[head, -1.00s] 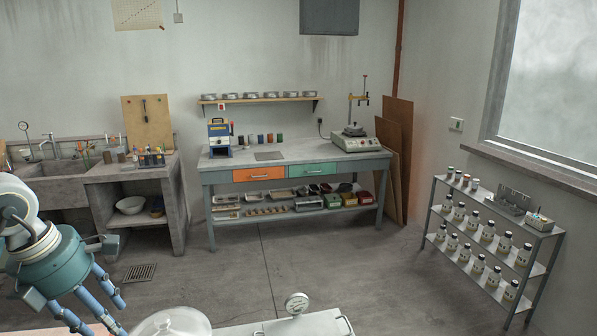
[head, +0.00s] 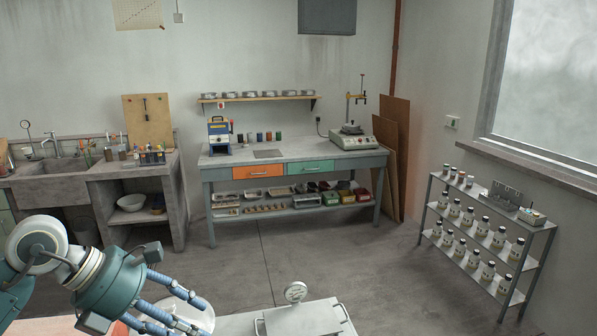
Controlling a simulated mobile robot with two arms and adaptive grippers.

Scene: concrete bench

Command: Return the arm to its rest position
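My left arm comes in from the lower left, its gripper (head: 192,314) low in the head view with blue segmented fingers pointing right and down. The fingers look spread apart, and I see nothing held between them. They lie in front of a pale rounded vessel (head: 194,313) and cover part of it; I cannot tell whether they touch it. My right gripper is not in view.
A metal box (head: 305,320) with a handle and a round gauge (head: 295,291) stands at the bottom centre.

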